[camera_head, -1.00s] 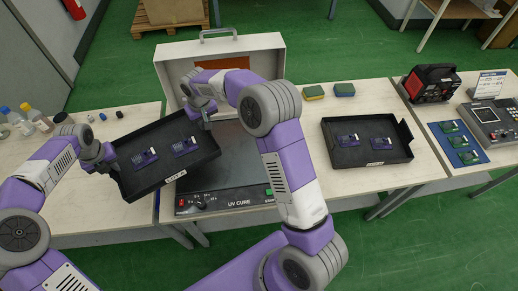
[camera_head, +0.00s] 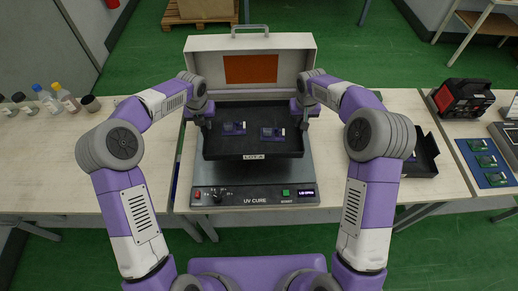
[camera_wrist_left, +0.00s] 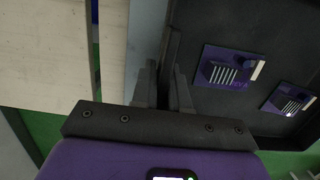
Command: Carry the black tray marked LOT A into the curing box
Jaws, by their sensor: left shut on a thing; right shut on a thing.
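The black tray marked LOT A (camera_head: 254,149) is held level over the open UV curing box (camera_head: 254,188), with two purple circuit boards (camera_head: 234,128) in it. My left gripper (camera_head: 207,122) is shut on the tray's left wall, also seen in the left wrist view (camera_wrist_left: 171,75). My right gripper (camera_head: 304,122) is shut on its right wall. The box's lid (camera_head: 205,43) with an orange window stands open behind the tray. Whether the tray touches the box floor cannot be told.
A second black tray (camera_head: 425,160) is partly hidden behind my right arm. A black and red machine (camera_head: 462,98) and a blue mat with green boards (camera_head: 486,161) are farther right. Bottles (camera_head: 66,98) stand at the left.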

